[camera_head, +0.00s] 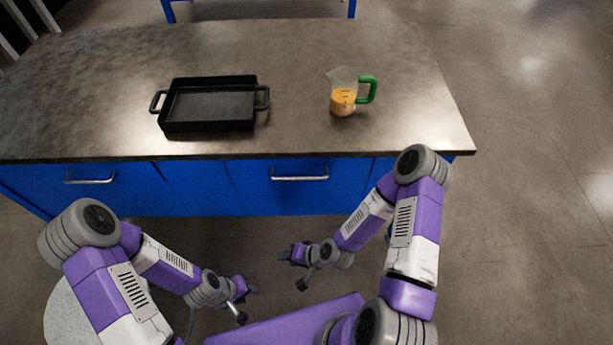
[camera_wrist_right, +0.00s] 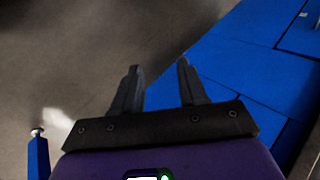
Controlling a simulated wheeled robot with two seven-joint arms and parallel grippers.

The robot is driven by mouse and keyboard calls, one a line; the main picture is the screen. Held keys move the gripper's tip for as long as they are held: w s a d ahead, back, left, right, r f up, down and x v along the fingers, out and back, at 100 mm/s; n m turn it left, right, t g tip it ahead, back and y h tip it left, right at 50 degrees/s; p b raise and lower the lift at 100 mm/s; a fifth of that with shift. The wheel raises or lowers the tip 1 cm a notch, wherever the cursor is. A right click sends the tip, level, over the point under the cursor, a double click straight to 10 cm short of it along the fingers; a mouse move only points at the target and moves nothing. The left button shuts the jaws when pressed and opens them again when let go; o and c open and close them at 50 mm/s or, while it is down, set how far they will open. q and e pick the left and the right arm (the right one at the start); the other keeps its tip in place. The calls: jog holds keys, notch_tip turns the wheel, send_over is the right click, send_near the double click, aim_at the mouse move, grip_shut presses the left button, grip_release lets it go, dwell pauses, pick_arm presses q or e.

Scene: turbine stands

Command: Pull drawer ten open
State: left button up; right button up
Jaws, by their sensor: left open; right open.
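The blue cabinet under the counter has two drawer fronts with metal handles in the head view, a left drawer (camera_head: 90,195) and a right drawer (camera_head: 280,195). Both look closed. No numbers can be read, so I cannot tell which is drawer ten. The right drawer's handle (camera_head: 300,178) is a horizontal bar. My right gripper (camera_head: 291,270) is open and empty, in front of and below that handle, apart from it. Its spread fingers show in the right wrist view (camera_wrist_right: 158,66), with blue cabinet fronts (camera_wrist_right: 255,55) to the right. My left gripper (camera_head: 247,303) is open and empty, lower and to the left.
On the grey countertop (camera_head: 290,60) stand a black rectangular pan (camera_head: 210,105) with two handles and a clear jug (camera_head: 343,98) with orange contents and a green handle. Bare floor (camera_head: 535,240) lies open to the right. A round pale top (camera_head: 70,315) shows at lower left.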

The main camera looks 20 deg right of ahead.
jog(key=w+d+r+m+t, duration=0.1)
jog(key=w+r+m+t, duration=0.2)
jog(key=w+m+t, duration=0.35)
jog(key=m+t+h+b, duration=0.2)
jog(key=m+t+h, duration=0.2)
jog(key=m+t, duration=0.1)
send_near(303, 178)
jog(key=d+f+x, duration=0.1)
jog(key=x, duration=0.7)
jog(key=b+x, duration=0.1)
jog(key=x, duration=0.1)
jog(key=shift+w+a+r, duration=0.15)
jog(key=shift+w+a, duration=0.15)
jog(key=shift+a, duration=0.15)
grip_shut()
